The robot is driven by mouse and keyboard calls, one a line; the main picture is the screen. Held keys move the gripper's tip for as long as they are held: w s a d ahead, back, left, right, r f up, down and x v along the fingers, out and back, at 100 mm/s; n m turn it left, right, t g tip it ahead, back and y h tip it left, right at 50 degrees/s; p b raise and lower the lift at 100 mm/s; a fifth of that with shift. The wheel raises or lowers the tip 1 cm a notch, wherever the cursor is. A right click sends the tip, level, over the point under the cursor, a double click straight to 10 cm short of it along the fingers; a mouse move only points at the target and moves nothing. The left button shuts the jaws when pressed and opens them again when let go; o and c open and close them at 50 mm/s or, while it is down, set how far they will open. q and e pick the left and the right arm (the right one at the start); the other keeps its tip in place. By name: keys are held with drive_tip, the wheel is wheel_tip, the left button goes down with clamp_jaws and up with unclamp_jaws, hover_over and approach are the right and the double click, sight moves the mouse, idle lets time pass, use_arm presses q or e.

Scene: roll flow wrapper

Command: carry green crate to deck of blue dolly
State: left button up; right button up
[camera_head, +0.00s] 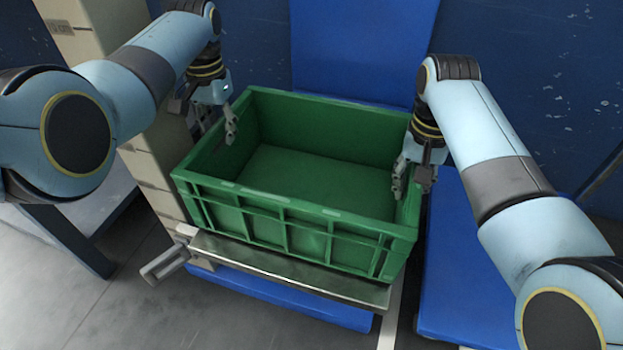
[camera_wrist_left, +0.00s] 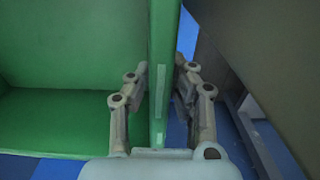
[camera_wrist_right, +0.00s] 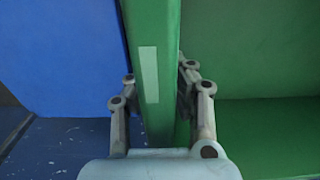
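The green crate (camera_head: 310,228) is open-topped, empty and roughly level, above a metal-edged ledge (camera_head: 290,270); I cannot tell whether it rests on it. My left gripper (camera_head: 216,125) straddles the crate's left wall, which shows between its fingers in the left wrist view (camera_wrist_left: 160,75). My right gripper (camera_head: 409,180) straddles the right wall, also seen in the right wrist view (camera_wrist_right: 152,80). Both grippers look shut on these walls, one finger inside and one outside. A blue flat surface (camera_head: 470,275), possibly the dolly's deck, lies lower at the right, partly behind my right arm.
A beige column (camera_head: 155,165) stands close to the crate's left side. A grey handle-like bar (camera_head: 165,262) juts out at the ledge's left end. Another blue surface (camera_head: 285,298) lies under the ledge. A blue panel (camera_head: 362,45) and dark blue wall stand behind. Grey floor shows at front left.

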use_arm(q)
clamp_jaws()
use_arm(e)
clamp_jaws()
drive_tip(key=shift+r, duration=0.1)
